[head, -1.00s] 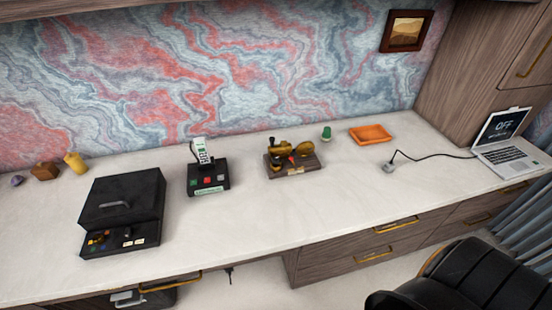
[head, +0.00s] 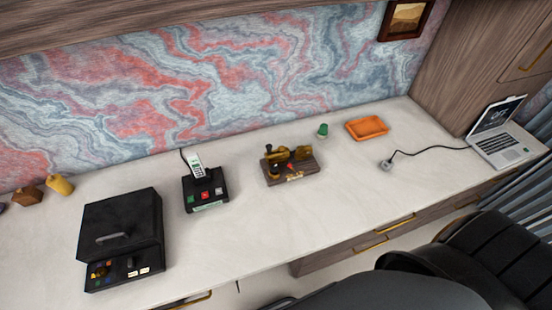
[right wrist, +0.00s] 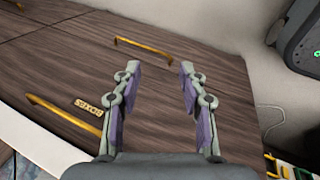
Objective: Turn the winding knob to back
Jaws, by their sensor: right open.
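A brass mechanism on a dark wooden base (head: 291,170) stands on the white desk, right of the middle in the head view. It has rounded brass parts, a small red pointer and a light label on its front. I cannot tell for sure which of its parts is the winding knob, or which way that is turned. My right gripper (right wrist: 160,68) is open and empty in the right wrist view, with wooden drawer fronts behind it. It is not near the mechanism. My left gripper is not in view.
Left of the mechanism are a black device with buttons and a handset (head: 205,192) and a black lidded box (head: 122,235). Right are a green object (head: 322,130), an orange tray (head: 367,128) and a laptop (head: 497,135). A black chair (head: 495,260) stands in front. Desk before the mechanism is clear.

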